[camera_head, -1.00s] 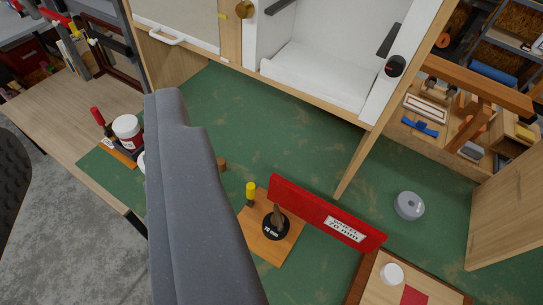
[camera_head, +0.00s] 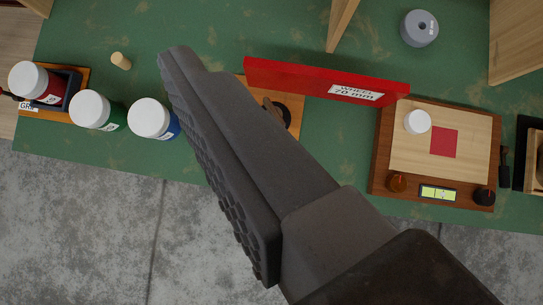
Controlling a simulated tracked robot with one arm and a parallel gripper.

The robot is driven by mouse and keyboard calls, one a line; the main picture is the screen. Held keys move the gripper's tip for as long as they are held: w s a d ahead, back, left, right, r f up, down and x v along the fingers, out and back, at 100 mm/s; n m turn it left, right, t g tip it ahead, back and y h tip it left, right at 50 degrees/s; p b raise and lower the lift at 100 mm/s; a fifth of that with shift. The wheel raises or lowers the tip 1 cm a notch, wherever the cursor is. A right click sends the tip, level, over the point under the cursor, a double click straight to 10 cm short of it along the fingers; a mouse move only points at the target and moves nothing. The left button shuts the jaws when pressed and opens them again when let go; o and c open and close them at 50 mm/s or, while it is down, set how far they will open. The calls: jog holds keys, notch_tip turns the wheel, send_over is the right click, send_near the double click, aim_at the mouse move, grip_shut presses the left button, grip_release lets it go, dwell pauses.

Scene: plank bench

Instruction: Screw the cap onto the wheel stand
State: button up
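The wheel stand is an orange wooden board (camera_head: 296,119) with a black disc (camera_head: 283,107) on it, behind a red panel (camera_head: 325,81) whose label reads "WHEEL 70 mm". My gripper hides much of the board. A small white round piece (camera_head: 417,122) sits on a light wooden board at the right; I cannot tell whether it is the cap. A grey round piece (camera_head: 419,28) lies on the green bench top at the upper right. My gripper (camera_head: 187,58) reaches up and left across the view, its tip left of the stand. Its finger opening and any held thing cannot be made out.
White-lidded jars (camera_head: 151,118) stand at the left, near a small wooden peg (camera_head: 121,61). A brown-framed board (camera_head: 384,160) with a red square, knobs and a yellow display is at the right. The red panel and a wooden post (camera_head: 341,22) stand upright.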

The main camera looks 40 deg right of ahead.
jog(key=w+d+f+m+g+p, duration=0.1)
jog(key=w+d+f+m+g, duration=0.15)
jog(key=f, duration=0.35)
jog(key=w+d+f+m+g+p, duration=0.1)
jog(key=w+d+f+m+g, duration=0.1)
jog(key=d+f+m+g, duration=0.3)
jog(key=d+f+m+g+p, duration=0.1)
jog(key=f+m, duration=0.1)
jog(key=f, duration=0.7)
jog(key=s+d+f+m+g+p, duration=0.1)
jog(key=d+f+m, duration=0.1)
jog(key=f, duration=0.8)
jog(key=d+f+m+g+y+p, duration=0.1)
jog(key=f+m, duration=0.1)
jog(key=f, duration=0.7)
jog(key=shift+s+d+f+m, duration=0.15)
jog(key=shift+s+d+m, duration=0.1)
jog(key=shift+d, duration=0.15)
jog(key=shift+c, duration=0.3)
jog(key=c, duration=1.1)
jog(key=shift+m+p, duration=0.3)
jog(key=shift+m, duration=1.1)
jog(key=shift+m+p, duration=0.3)
jog(key=shift+m, duration=1.4)
